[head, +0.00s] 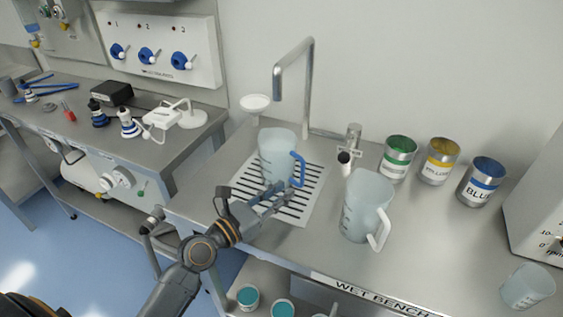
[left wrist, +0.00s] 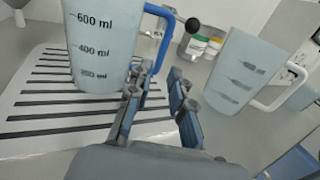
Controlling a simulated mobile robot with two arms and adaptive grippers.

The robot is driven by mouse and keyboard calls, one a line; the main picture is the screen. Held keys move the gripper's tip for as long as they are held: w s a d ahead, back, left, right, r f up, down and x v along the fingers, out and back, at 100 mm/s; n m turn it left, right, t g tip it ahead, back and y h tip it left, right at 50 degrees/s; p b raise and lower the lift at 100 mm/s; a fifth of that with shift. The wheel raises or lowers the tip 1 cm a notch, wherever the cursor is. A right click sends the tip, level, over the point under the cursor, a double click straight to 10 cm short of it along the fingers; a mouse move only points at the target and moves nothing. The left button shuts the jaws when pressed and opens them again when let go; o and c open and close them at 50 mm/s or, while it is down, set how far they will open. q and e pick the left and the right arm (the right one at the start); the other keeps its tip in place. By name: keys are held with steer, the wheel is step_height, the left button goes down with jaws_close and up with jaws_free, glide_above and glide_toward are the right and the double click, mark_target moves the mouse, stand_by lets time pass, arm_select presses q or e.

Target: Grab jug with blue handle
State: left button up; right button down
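The jug with the blue handle (head: 276,150) stands upright on the striped drain mat (head: 309,205) by the tap. Its blue handle (head: 298,170) faces right in the head view. In the left wrist view the jug (left wrist: 98,50) is at upper left, with its blue handle (left wrist: 163,30) beside the fingers. My left gripper (head: 274,198) is low at the handle side of the jug. In the left wrist view its fingers (left wrist: 158,103) are apart, with the lower handle near the gap between them. Contact cannot be told. My right gripper is not in view.
A jug with a white handle (head: 364,205) stands right of the mat; it shows at right in the left wrist view (left wrist: 238,72). Several labelled cans (head: 438,163) stand behind it. A tall tap (head: 309,85) rises behind the mat. A small beaker (head: 527,287) is at far right.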

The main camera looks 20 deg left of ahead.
mark_target(300, 182)
arm_select(q)
steer(key=shift+x, duration=0.8)
steer(key=shift+w+d+f, duration=0.1)
steer(key=shift+w+d, duration=0.05)
steer(key=shift+w, duration=0.2)
steer(key=shift+w+d, duration=0.2)
steer(key=shift+w, duration=0.25)
steer(key=x, duration=0.3)
steer(key=shift+w+d+f, duration=0.2)
steer(key=shift+w+f, duration=0.1)
steer(key=shift+w, duration=0.05)
steer(key=shift+w+d+f, duration=0.1)
steer(key=shift+w+d, duration=0.1)
steer(key=shift+w, duration=0.1)
steer(key=shift+s, duration=0.1)
steer(key=shift+c, duration=0.2)
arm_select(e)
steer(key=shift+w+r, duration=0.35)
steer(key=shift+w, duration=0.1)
arm_select(q)
jaws_close()
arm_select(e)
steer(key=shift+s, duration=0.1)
arm_select(q)
steer(key=shift+a, duration=0.1)
